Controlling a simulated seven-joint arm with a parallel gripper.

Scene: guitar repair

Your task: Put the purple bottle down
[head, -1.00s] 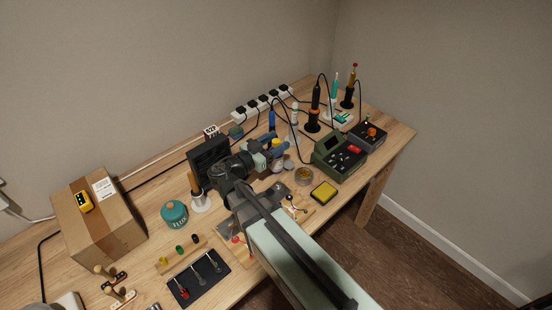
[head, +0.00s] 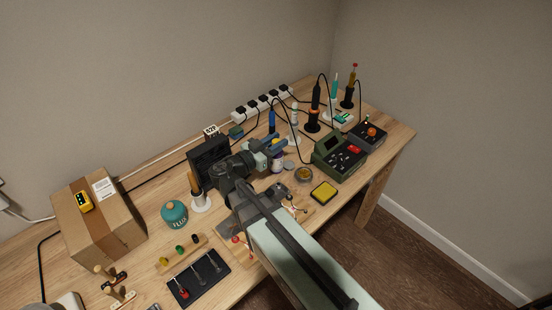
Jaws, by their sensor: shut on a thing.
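My gripper (head: 270,149) is over the middle of the workbench, with its fingers pointing right and closed on the purple bottle. The purple bottle (head: 277,163) is small, with a pale band, and seems upright just below and between the fingertips. The fingers hide its upper part. I cannot tell whether its base touches the wooden bench (head: 384,140).
A round tin (head: 303,174) and a small grey disc (head: 289,165) lie just right of the bottle. A yellow sponge (head: 324,192) and a green soldering station (head: 338,155) stand farther right. A black fan box (head: 209,158) is left of my gripper.

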